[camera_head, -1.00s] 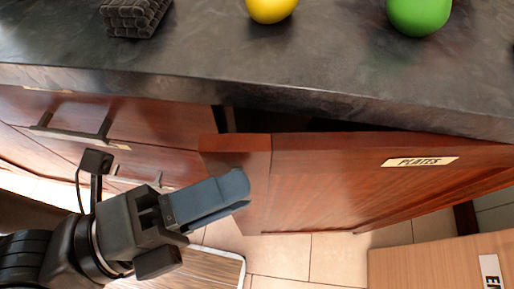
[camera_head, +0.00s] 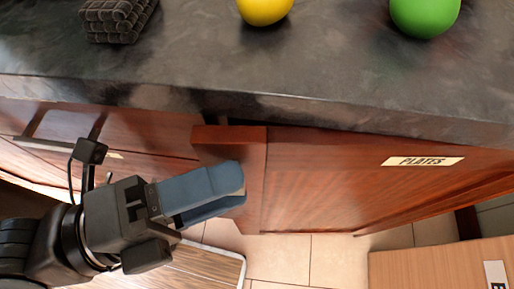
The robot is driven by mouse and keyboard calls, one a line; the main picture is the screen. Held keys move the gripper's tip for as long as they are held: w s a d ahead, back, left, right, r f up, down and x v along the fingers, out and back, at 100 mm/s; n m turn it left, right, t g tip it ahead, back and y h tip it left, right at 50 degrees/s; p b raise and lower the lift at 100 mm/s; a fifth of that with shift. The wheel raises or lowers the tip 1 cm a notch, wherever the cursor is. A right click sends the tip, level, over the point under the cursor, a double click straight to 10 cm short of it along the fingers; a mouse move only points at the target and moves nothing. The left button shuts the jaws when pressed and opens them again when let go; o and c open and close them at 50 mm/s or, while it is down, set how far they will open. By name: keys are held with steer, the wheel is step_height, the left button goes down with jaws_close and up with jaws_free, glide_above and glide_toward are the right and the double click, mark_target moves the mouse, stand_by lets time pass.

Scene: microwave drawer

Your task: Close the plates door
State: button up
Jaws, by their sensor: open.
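The plates door (camera_head: 350,185) is a reddish-brown wooden cabinet door below the counter, with a cream label reading PLATES (camera_head: 422,161) near its upper right. The fingers are a little apart and hold nothing. They overlap the door's left frame in the picture; I cannot tell whether they touch it.
The dark stone counter (camera_head: 200,60) overhangs the door. On it are a dark woven block (camera_head: 117,20), a yellow object (camera_head: 265,8) and a green object (camera_head: 425,14). Drawers (camera_head: 120,130) with handles are at left. A light wooden box (camera_head: 435,265) stands lower right on the tiled floor.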

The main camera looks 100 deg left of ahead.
steer(key=shift+o, duration=0.2)
steer(key=shift+s, duration=0.1)
steer(key=p+v, duration=0.4)
steer(key=v, duration=0.3)
steer(key=shift+s+d+p, duration=0.25)
steer(key=shift+s+p, duration=0.05)
steer(key=shift+p, duration=0.1)
steer(key=shift+c, duration=0.4)
